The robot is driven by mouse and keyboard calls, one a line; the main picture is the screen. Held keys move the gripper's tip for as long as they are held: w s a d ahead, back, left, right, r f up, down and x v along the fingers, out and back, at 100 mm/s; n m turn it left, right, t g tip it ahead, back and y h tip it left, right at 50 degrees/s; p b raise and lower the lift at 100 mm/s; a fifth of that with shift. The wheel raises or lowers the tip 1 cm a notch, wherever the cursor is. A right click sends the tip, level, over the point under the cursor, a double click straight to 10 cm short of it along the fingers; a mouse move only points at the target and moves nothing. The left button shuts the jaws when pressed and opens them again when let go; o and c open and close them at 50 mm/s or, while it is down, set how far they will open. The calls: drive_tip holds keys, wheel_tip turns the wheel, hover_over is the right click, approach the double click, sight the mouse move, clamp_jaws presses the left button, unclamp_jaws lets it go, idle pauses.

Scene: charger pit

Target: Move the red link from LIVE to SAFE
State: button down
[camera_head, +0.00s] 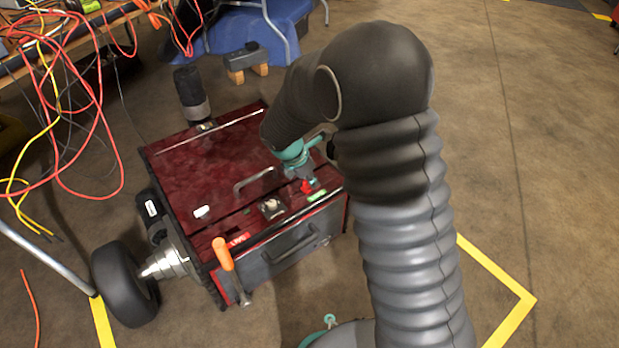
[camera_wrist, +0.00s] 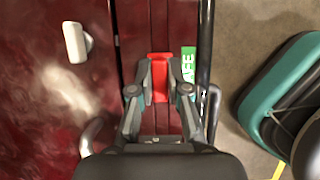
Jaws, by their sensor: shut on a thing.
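The red link (camera_wrist: 160,70) is between the fingertips of my gripper (camera_wrist: 160,82) in the wrist view, and the gripper is shut on it. The green SAFE label (camera_wrist: 188,62) lies just to the right of the link there. In the head view my gripper (camera_head: 305,180) is low over the right part of the dark red box, with the red link (camera_head: 307,187) at its tips. The SAFE label (camera_head: 317,195) is close by. The red LIVE label (camera_head: 238,240) is at the box's front left, apart from the gripper. Whether the link is seated cannot be told.
The dark red box (camera_head: 200,165) has a top handle (camera_head: 253,180), and an orange-handled part (camera_head: 222,254) stands by LIVE. A wheel (camera_head: 125,285) is at its left. Loose cables (camera_head: 75,110) hang at upper left. Floor at right is clear.

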drive_tip(key=c, duration=1.1)
unclamp_jaws()
drive_tip(key=shift+o, duration=0.2)
drive_tip(key=v, duration=1.2)
